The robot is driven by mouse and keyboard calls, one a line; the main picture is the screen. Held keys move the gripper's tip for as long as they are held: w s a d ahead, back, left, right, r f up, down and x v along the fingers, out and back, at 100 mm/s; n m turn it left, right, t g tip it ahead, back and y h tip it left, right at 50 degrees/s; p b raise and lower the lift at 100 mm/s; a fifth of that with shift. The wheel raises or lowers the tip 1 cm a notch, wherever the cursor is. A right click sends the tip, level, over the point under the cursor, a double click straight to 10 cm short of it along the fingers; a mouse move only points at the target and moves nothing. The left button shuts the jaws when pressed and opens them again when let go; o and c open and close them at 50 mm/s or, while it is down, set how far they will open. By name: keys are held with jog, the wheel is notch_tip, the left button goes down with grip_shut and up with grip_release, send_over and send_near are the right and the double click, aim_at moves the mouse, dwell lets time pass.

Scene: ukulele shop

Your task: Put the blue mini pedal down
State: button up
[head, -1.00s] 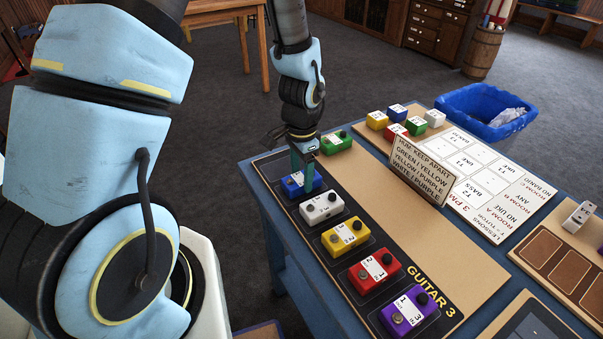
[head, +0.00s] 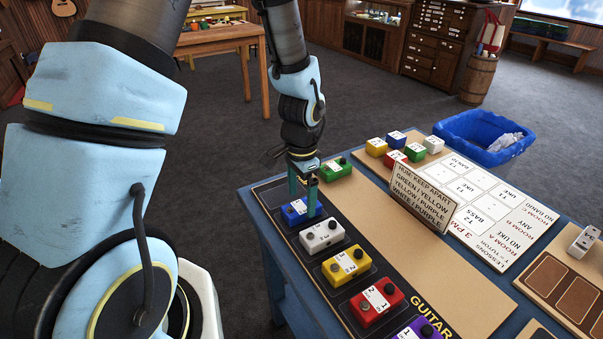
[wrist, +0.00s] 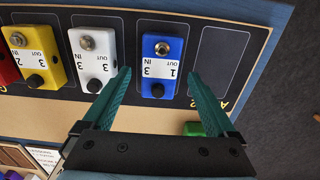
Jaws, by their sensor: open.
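The blue mini pedal (head: 299,211) sits in a slot of the black pedalboard strip (head: 270,190), at the far end of the row beside the white pedal (head: 321,235). My gripper (head: 302,196) is just above the blue pedal, with its fingers pointing down around it. In the wrist view the blue pedal (wrist: 159,66) lies upright in its slot, between and beyond the tips of my open gripper (wrist: 159,72). Both fingers stand clear of it, the left finger close to the white pedal (wrist: 97,58). An empty slot (wrist: 222,60) is on the blue pedal's other side.
Yellow (head: 346,267), red (head: 376,302) and purple (head: 421,329) pedals continue the row. A green pedal (head: 335,169) sits beside the strip near my gripper. A "keep apart" sign (head: 418,197) stands on the board. A blue bin (head: 484,137) is behind the table.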

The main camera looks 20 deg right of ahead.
aim_at(301, 206)
notch_tip(301, 206, up, 10)
jog(key=b, duration=0.2)
jog(key=w+a+r+n+t, duration=0.1)
jog(key=a+r+n, duration=0.1)
jog(key=a+n, duration=1.2)
jog(key=a, duration=1.1)
jog(key=shift+a+r+n+t, duration=0.2)
jog(key=shift+r+n+t, duration=0.1)
jog(key=shift+n, duration=0.1)
